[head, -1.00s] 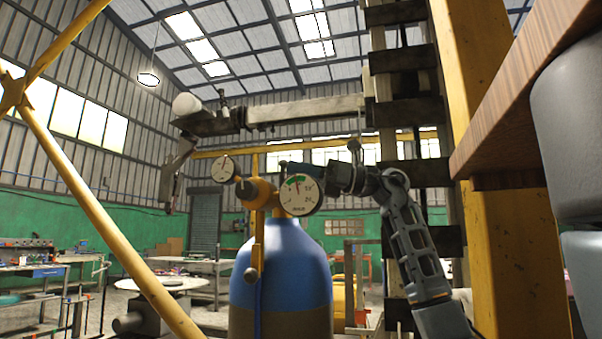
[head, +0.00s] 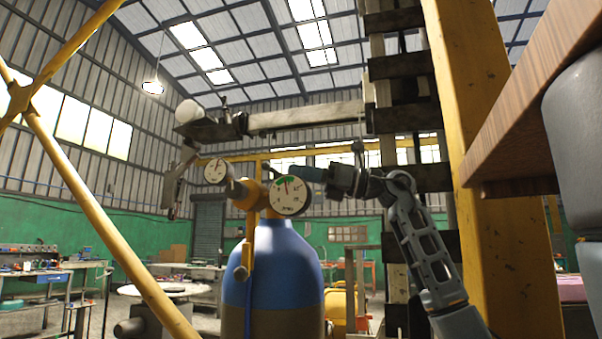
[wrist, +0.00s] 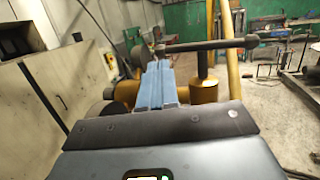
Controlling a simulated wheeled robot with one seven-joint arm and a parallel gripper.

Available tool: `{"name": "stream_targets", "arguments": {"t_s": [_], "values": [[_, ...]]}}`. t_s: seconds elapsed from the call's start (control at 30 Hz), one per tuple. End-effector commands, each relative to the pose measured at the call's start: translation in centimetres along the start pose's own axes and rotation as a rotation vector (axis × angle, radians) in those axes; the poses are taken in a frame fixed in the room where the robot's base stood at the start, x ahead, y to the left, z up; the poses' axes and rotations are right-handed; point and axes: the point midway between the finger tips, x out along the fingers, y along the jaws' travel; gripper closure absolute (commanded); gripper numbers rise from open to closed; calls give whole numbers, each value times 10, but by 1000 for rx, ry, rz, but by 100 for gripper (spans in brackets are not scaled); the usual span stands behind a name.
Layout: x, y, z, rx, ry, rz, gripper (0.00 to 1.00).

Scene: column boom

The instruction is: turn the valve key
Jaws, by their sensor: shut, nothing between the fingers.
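A blue gas cylinder (head: 272,265) stands upright in the head view, with yellow valve fittings (head: 246,194) and a white gauge (head: 288,196) on top. A thin upright yellow bar with a knob (head: 240,273) runs down its front. In the wrist view a dark bar (wrist: 205,45) with a ball end crosses beyond my fingertips, above yellow fittings (wrist: 204,88); it looks like the valve key, but I cannot be sure. My gripper (head: 301,172) has blue fingers, which are shut and empty (wrist: 157,70). Its tips are close to the bar; contact cannot be told.
A yellow post (head: 490,170) and a wooden shelf edge (head: 540,100) stand at the right. A horizontal boom (head: 305,116) passes above the cylinder. A yellow diagonal brace (head: 95,220) is at the left. The wrist view shows a pale cabinet (wrist: 50,90) at left and floor at right.

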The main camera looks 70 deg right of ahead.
Motion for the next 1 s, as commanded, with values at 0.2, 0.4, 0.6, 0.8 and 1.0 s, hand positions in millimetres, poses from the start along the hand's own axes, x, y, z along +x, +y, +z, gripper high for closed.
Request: {"name": "stream_targets", "arguments": {"t_s": [0.2,0.4,0.6,0.8,1.0], "values": [[-29,7,-2,0,0,-2,100],[-60,16,-2,0,-1,-3,100],[-87,24,-2,1,0,-1,100],[-96,27,-1,1,0,0,100],[-96,27,-1,1,0,0,100]]}}
